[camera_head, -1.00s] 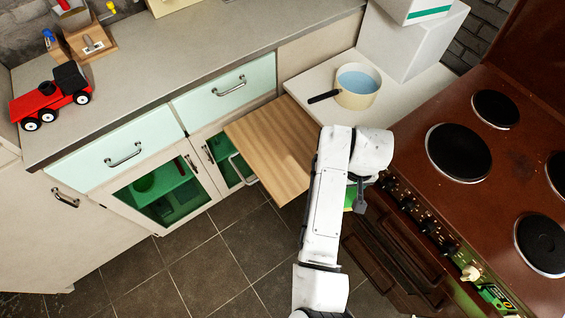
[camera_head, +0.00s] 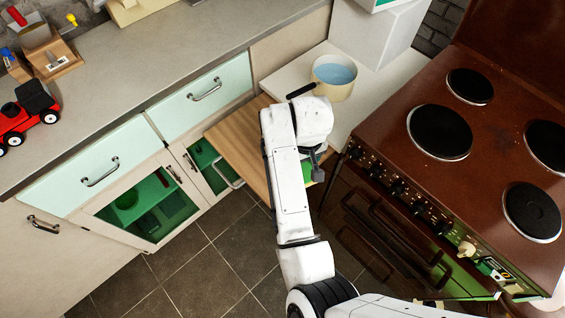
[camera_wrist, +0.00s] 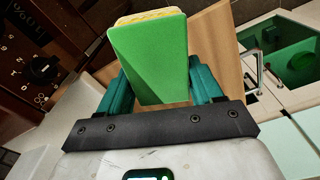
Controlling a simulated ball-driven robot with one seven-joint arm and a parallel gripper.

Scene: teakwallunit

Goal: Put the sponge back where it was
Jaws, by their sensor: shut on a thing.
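The sponge (camera_wrist: 146,60), green with a yellow layer at its far edge, is held between the two teal fingers of my gripper (camera_wrist: 160,85) in the wrist view. In the head view only a small green part of the sponge (camera_head: 309,172) shows beside my gripper (camera_head: 318,168), with my white arm hiding the rest. They are near the right edge of a pulled-out wooden board (camera_head: 232,138); I cannot tell the height above it.
A brown stove (camera_head: 385,165) with several burners stands at the right. A pot of water (camera_head: 334,78) stands on the white counter (camera_head: 375,95). A grey worktop (camera_head: 160,75) carries a red toy truck (camera_head: 28,112). The tiled floor (camera_head: 190,270) is clear.

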